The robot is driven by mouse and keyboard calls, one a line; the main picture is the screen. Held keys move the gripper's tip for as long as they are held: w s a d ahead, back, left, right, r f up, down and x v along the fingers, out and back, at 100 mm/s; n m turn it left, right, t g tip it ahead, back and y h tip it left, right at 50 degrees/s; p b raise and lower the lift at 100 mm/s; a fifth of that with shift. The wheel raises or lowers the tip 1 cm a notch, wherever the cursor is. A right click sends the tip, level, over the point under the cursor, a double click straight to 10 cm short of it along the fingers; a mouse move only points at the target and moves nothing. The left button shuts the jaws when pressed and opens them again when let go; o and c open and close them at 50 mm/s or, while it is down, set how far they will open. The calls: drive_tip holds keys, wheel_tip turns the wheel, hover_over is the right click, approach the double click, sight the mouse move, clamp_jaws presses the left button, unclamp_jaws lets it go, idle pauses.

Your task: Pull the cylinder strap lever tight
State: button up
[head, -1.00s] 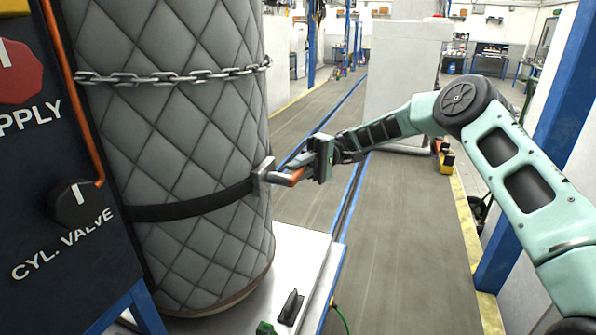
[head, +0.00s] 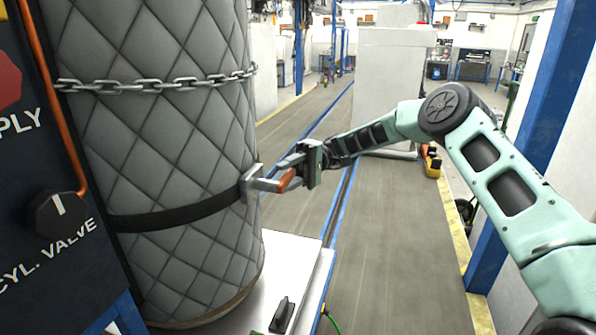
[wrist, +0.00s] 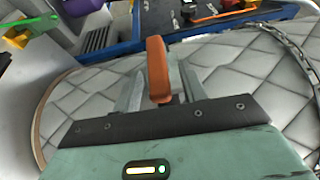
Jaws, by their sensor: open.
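The gas cylinder (head: 150,150) stands upright in a grey quilted cover, with a black strap (head: 185,215) around its lower part. A metal buckle (head: 250,184) sits on the strap at the cylinder's right side. Its lever (head: 268,185) sticks out to the right and ends in an orange grip (head: 287,180). My gripper (head: 288,172) is open at this grip. In the wrist view the orange grip (wrist: 158,68) lies between the fingers of my gripper (wrist: 160,88). I cannot tell whether either finger touches it.
A chain (head: 165,85) runs around the cylinder above the strap. A dark panel with a cylinder valve knob (head: 57,213) stands at the left. A white platform (head: 290,265) lies below, with a small black part (head: 282,314) on it. The floor (head: 395,250) on the right is clear.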

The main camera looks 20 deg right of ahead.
drive_tip(key=b+v, duration=0.4)
drive_tip(key=v, duration=0.7)
drive_tip(key=shift+d, duration=0.25)
drive_tip(key=shift+w+f, duration=0.1)
